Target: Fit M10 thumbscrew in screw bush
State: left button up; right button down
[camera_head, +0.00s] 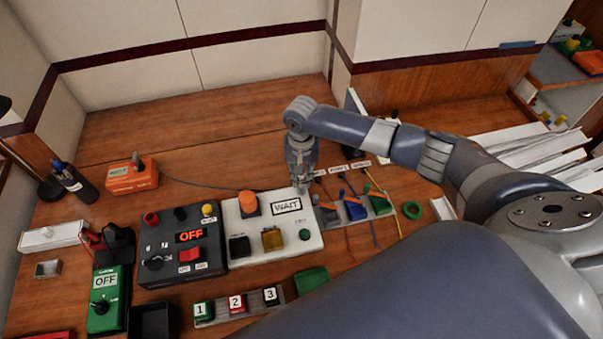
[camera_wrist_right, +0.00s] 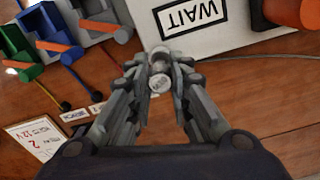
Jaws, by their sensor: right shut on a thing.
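My right gripper (camera_head: 302,184) points down at the right edge of the white WAIT panel. In the right wrist view its fingers (camera_wrist_right: 160,84) are shut on a small silver thumbscrew (camera_wrist_right: 160,83), whose round marked head faces the camera. A rounded grey metal part shows just beyond the head, at the panel's edge; I cannot tell whether it is the screw bush or part of the screw. The thumbscrew's thread is hidden, and so is whether it touches the bush. In the head view the fingers hide the thumbscrew. My left gripper is not in view.
The WAIT panel (camera_head: 270,241) has an orange knob (camera_head: 248,201) and several buttons. A black OFF panel (camera_head: 180,247) is left.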

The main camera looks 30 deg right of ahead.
aim_at(301, 182)
dwell(0.6)
jog(key=shift+p, duration=0.5)
jog(key=shift+f+b, duration=0.55)
jog(key=shift+f, duration=1.05)
jog(key=c, duration=1.4)
grip_release()
notch_tip(301, 182, up, 12)
